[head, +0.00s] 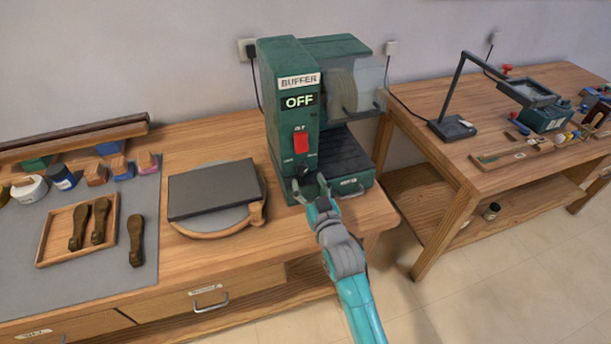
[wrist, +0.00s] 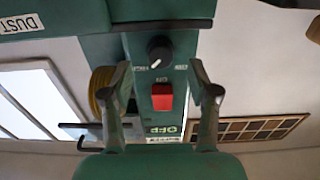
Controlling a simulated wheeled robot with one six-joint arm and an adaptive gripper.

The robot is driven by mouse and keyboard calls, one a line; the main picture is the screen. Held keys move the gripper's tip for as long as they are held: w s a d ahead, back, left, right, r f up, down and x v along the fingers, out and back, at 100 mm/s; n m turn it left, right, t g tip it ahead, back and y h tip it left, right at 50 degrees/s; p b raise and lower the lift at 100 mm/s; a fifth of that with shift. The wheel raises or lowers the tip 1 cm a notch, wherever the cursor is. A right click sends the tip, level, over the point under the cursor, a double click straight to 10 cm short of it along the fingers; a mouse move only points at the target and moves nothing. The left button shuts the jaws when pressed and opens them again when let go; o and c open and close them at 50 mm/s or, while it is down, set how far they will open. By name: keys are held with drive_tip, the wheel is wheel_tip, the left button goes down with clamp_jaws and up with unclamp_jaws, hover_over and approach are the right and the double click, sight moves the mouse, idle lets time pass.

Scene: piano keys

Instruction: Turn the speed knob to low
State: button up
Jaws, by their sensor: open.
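The green buffer machine (head: 290,120) stands on the wooden bench, and its display (head: 299,101) reads OFF. The black speed knob (wrist: 160,52) is on its front, beyond the red switch (wrist: 162,97) in the upside-down wrist view. The knob's white mark points down and slightly left in that view. Small labels flank the knob, too small to read surely. My gripper (head: 309,181) is open in front of the machine's lower front, with the knob partly hidden there. In the wrist view its fingers (wrist: 160,72) stand apart on either side of the knob's column, touching nothing visible.
A clear guard (head: 370,85) covers the wheel on the machine's right. A round board with a dark slab (head: 212,188) lies left of it. A tray of wooden-handled tools (head: 62,238) is farther left. A second bench (head: 440,165) stands right, across a gap.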

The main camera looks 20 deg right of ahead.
sight(304, 173)
drive_tip(key=shift+w, duration=1.7)
clamp_jaws()
